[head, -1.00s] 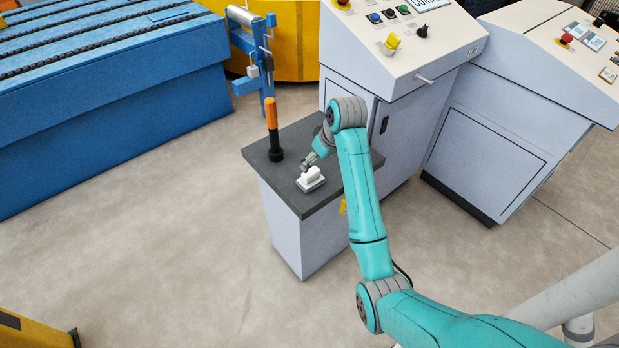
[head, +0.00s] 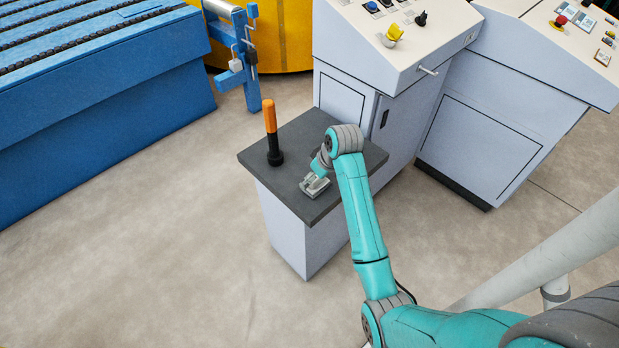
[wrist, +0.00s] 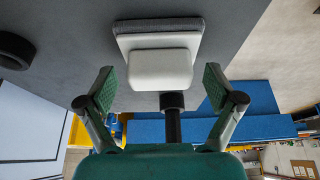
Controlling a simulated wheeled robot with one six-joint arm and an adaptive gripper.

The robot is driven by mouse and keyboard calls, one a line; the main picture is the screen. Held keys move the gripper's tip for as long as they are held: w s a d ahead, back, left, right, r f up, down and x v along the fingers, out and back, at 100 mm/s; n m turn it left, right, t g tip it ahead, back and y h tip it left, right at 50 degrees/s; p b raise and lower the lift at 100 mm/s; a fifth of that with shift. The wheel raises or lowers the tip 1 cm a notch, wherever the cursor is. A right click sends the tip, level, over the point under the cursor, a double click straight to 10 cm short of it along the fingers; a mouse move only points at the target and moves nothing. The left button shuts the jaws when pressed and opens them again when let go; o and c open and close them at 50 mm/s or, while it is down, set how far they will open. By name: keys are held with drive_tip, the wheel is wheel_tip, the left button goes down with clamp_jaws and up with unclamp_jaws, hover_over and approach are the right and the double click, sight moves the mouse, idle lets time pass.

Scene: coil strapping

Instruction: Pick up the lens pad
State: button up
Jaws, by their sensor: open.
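The lens pad is a white block (wrist: 160,68) on a wider white plate with a dark grey layer along its far edge. It rests on the dark top of the small pedestal (head: 324,137). In the head view the pad (head: 308,192) is partly covered by my gripper (head: 318,183). In the wrist view my gripper (wrist: 160,82) is open, with one finger on each side of the white block's near part. Gaps show between both fingers and the block, so nothing is held.
An orange-handled tool (head: 270,117) stands upright in a black base on the pedestal, left of the pad. A control console (head: 385,75) stands close behind the pedestal. A blue machine (head: 100,100) is at the left. Floor is clear in front.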

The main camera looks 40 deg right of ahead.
drive_tip(key=c, duration=1.3)
drive_tip(key=shift+o, duration=0.2)
drive_tip(key=shift+r, duration=0.1)
wheel_tip(320, 180, up, 10)
drive_tip(key=shift+f, duration=0.1)
